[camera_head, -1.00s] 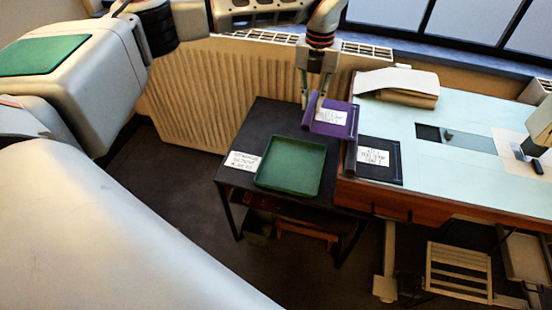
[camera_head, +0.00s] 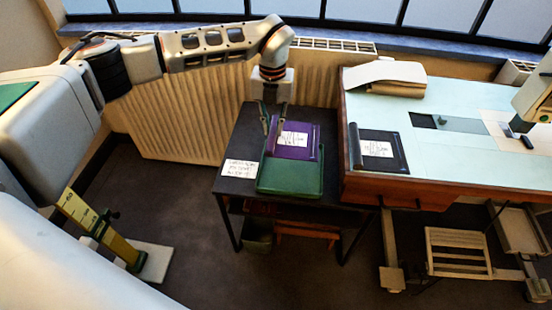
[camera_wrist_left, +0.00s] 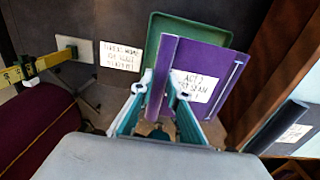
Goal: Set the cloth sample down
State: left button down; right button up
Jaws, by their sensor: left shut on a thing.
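The purple cloth sample (camera_head: 306,148), a flat folder-like piece with a white label, is held by my left gripper (camera_head: 273,130). The fingers are shut on its left edge. The green tray (camera_head: 290,183) lies on the dark side table, and the sample hangs over its far part, hiding that part. In the left wrist view the sample (camera_wrist_left: 219,62) is between the fingers (camera_wrist_left: 163,100), with the tray (camera_wrist_left: 165,25) behind it. I cannot tell whether the sample touches the tray. My right gripper is not in view.
The dark side table (camera_head: 230,186) bears a white written card (camera_head: 239,168) left of the tray. The pale worktable (camera_head: 440,170) on the right holds a black labelled sample (camera_head: 385,155) and folded cream cloth (camera_head: 388,75). A ribbed radiator (camera_head: 180,125) stands behind.

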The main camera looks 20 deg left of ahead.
pick_arm(q)
jog(key=b, duration=0.1)
send_over(273, 165)
notch_tip(273, 165, down, 6)
jog(key=f, duration=0.1)
jog(key=shift+f+b, duration=0.3)
jog(key=shift+f, duration=0.1)
notch_tip(273, 165, down, 5)
jog(key=shift+f+b, duration=0.1)
jog(key=shift+b, duration=0.6)
jog(key=shift+f, duration=0.3)
jog(key=shift+r, duration=0.2)
jog(key=c, duration=2.2)
grip_release()
jog(key=shift+f, duration=0.15)
jog(key=shift+c, duration=0.2)
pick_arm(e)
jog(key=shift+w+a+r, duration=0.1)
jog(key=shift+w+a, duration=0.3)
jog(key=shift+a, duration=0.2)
